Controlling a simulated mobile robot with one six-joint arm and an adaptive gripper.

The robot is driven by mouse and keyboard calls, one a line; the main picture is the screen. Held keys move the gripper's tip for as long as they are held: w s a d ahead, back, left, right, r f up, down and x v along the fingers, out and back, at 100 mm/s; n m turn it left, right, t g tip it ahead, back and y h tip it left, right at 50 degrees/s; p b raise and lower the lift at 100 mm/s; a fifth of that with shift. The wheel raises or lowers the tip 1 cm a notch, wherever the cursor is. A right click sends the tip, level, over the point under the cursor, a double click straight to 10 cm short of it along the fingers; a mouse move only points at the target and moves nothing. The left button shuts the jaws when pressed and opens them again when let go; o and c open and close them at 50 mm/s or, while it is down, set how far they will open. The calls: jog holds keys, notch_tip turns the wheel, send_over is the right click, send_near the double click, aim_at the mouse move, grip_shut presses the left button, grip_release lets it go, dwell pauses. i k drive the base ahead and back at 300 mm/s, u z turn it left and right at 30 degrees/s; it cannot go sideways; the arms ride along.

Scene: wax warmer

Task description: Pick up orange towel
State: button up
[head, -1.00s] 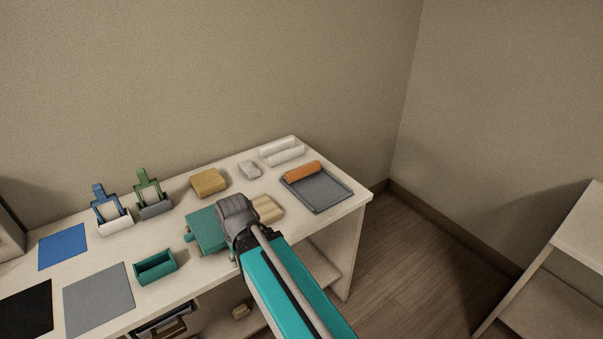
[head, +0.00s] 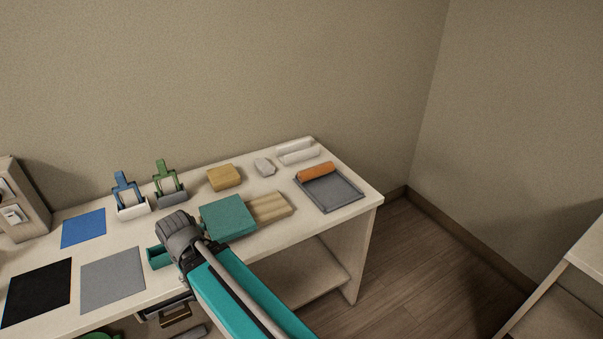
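The orange towel (head: 317,171) is a rolled cylinder. It lies along the far edge of a grey tray (head: 335,195) at the right end of the table. My arm reaches in from the bottom of the view, and its grey wrist part (head: 180,235) is over the table's front, well to the left of the towel. My gripper's fingers are hidden behind the wrist and arm, so its opening does not show.
A teal box (head: 228,218) and a ridged wooden piece (head: 270,207) lie between my arm and the tray. A white holder (head: 298,154), a light grey lump (head: 265,167) and a tan block (head: 224,178) stand behind. Blue and green framed tools (head: 165,180) stand farther left.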

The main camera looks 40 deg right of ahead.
aim_at(307, 175)
jog(key=u, duration=0.75)
jog(key=k, duration=0.95)
jog(key=z, duration=1.3)
jog(key=i, duration=0.55)
jog(key=z, duration=0.05)
